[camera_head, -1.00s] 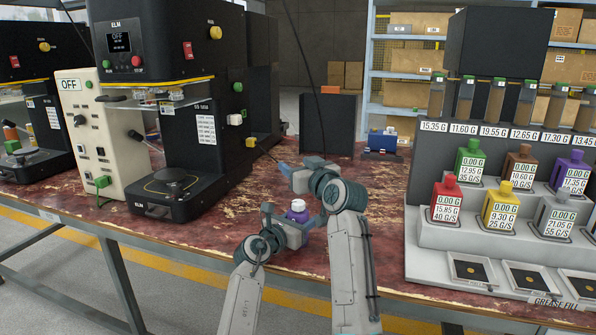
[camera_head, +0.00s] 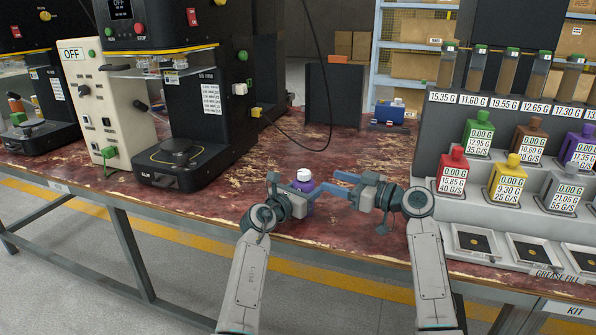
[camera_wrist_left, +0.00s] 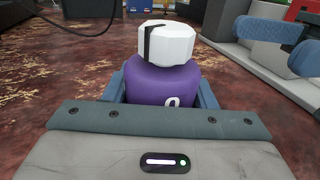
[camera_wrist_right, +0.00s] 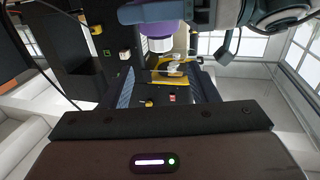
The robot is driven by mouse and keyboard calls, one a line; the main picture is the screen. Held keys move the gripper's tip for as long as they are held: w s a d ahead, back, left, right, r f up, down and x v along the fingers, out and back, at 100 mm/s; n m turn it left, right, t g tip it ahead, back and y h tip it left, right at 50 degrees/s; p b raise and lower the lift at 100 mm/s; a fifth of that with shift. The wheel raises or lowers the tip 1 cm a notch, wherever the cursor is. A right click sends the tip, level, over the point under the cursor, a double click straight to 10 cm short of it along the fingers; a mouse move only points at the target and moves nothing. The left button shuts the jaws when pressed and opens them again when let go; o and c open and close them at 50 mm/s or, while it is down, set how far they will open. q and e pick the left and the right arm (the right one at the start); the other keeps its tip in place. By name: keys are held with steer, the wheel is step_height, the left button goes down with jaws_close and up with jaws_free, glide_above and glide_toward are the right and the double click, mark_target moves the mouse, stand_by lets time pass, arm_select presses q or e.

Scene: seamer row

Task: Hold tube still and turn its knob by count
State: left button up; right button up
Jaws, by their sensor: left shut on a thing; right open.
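The purple tube (camera_head: 309,186) stands upright with its white knob (camera_head: 304,174) on top. My left gripper (camera_head: 304,190) is shut on the tube's body from the front. In the left wrist view, the tube (camera_wrist_left: 160,86) sits between both fingers and the faceted knob (camera_wrist_left: 170,44) carries a black mark left of its middle. I cannot tell whether the tube's base touches the table. My right gripper (camera_head: 338,184) is open and empty, right of the tube, with its fingers pointing left. The right wrist view shows the knob (camera_wrist_right: 158,44) beyond its fingers.
A seamer machine (camera_head: 180,110) and a cream control box marked OFF (camera_head: 88,100) stand at the left. The grease fill rack (camera_head: 480,210) with coloured bottles stands at the right. The worn red table (camera_head: 235,200) is clear around the tube; a cable runs behind it.

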mark_target(301, 170)
steer(key=x, duration=1.1)
steer(key=shift+w+a, duration=0.1)
steer(key=shift+a, duration=0.25)
steer(key=c, duration=1)
steer(key=shift+w+m+t+h, duration=0.1)
steer(key=shift+m+t+h, duration=0.85)
steer(key=shift+t, duration=0.25)
steer(key=shift+w+d+m+t+h, duration=0.1)
steer(key=shift+d+m+t+h, duration=0.05)
steer(key=shift+m+t+h, duration=0.9)
steer(key=shift+w+d+m+t+h, duration=0.1)
steer(key=shift+m+t+h, duration=0.7)
steer(key=shift+h, duration=0.3)
steer(key=shift+d+h, duration=0.1)
steer(key=shift+h, duration=0.2)
